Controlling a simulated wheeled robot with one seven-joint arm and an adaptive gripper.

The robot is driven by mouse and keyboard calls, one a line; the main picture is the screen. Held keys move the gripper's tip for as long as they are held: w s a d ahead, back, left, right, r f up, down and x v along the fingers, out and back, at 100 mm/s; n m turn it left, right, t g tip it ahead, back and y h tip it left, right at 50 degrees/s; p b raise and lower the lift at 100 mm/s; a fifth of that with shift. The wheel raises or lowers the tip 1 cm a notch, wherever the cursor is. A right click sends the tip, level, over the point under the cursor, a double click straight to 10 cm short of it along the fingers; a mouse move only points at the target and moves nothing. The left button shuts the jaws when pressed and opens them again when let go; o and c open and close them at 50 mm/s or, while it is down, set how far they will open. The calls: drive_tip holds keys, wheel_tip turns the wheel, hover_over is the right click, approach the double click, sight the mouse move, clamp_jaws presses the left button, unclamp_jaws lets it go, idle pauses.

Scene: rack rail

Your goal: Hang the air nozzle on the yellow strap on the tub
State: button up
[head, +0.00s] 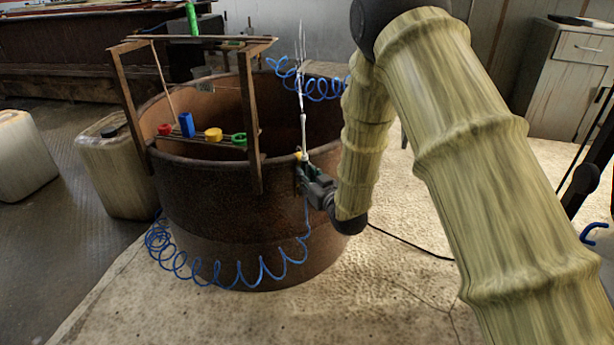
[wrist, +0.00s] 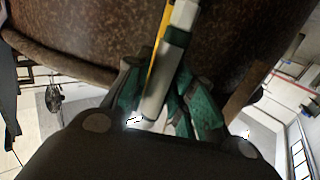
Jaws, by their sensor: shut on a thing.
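The rusty brown tub (head: 225,215) stands on the floor at the middle. My gripper (head: 304,172) is at the tub's right front wall, with its green fingers shut on the silver air nozzle (head: 303,130). The nozzle stands roughly upright in the head view. In the wrist view the nozzle (wrist: 158,85) lies between my green fingers (wrist: 160,95), against the tub wall (wrist: 85,35). The yellow strap (wrist: 154,68) shows as a thin band right beside the nozzle. In the head view only a small yellow bit shows at my fingertips. I cannot tell whether nozzle and strap touch.
A blue coiled hose (head: 240,278) hangs from my gripper around the tub's front. A wooden frame (head: 128,110) stands over the tub, with red, blue, yellow and green pieces on its rail. A pale canister (head: 117,170) is left of the tub. Floor at front right is open.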

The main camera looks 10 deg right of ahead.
drive_tip(key=shift+f+b, duration=0.3)
drive_tip(key=shift+f, duration=0.45)
drive_tip(key=o, duration=1.1)
drive_tip(key=shift+s, duration=0.1)
